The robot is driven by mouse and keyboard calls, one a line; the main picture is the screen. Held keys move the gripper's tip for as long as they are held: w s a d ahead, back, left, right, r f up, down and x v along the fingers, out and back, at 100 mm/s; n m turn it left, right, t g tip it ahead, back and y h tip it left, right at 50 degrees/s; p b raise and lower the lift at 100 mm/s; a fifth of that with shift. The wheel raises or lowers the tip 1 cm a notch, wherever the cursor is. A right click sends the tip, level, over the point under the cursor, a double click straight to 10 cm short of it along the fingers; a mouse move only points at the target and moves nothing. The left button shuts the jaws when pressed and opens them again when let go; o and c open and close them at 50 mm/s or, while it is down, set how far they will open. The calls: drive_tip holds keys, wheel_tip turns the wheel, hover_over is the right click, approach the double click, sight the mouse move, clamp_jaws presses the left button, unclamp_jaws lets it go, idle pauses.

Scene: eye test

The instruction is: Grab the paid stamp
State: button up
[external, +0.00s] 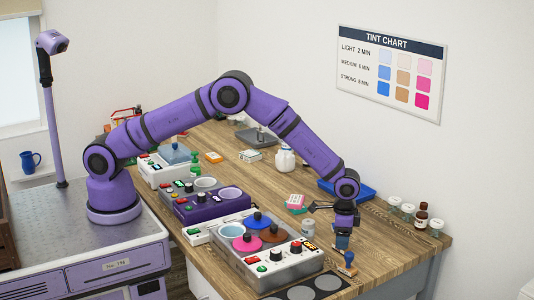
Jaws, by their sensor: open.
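My gripper (343,229) points down over the front right of the wooden table, its jaws open. A small blue piece (342,242) shows just below its fingers; I cannot tell whether it is between them or apart from them. No lettering is legible on either, so I cannot tell which one is the paid stamp. The gripper partly hides this spot.
A grey control box (270,275) with coloured pots stands close left of the gripper. A small jar (308,228) is between them. Bottles and jars (421,218) stand along the right back edge. A blue tray (366,192) lies behind the wrist. The table's front right corner is clear.

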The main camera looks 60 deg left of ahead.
drive_tip(key=shift+f, duration=0.25)
drive_tip(key=c, duration=1)
